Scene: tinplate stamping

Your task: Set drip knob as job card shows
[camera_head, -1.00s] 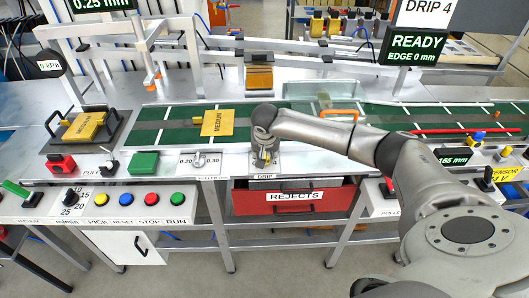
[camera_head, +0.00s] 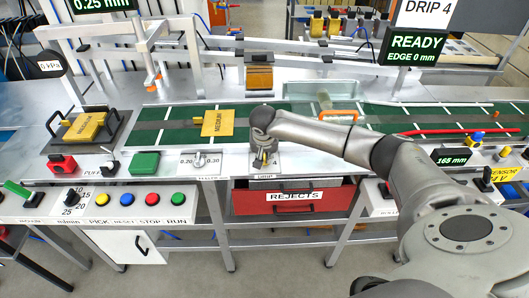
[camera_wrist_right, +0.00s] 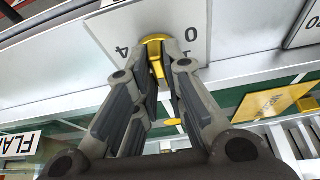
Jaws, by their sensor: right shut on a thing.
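The job card (camera_head: 427,8) at the top right reads "DRIP 4". The drip knob (camera_wrist_right: 155,46) is yellow and sits on a pale dial plate (camera_wrist_right: 172,22) with printed numbers, among them 0, 1 and 4. My right gripper (camera_wrist_right: 159,82) is shut on the knob from above, its fingers on either side. In the head view my right gripper (camera_head: 263,160) is over the drip plate (camera_head: 272,164) above the rejects drawer and hides most of the knob. The knob's exact setting cannot be told. My left gripper is not in view.
The red rejects drawer (camera_head: 330,194) is below the plate. A second dial (camera_head: 201,161) marked 0.20 and 0.30 is to its left. A green belt (camera_head: 270,115) with a yellow "MEDIUM" plate (camera_head: 217,122) runs behind. A display (camera_head: 414,42) reads READY, EDGE 0 mm.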

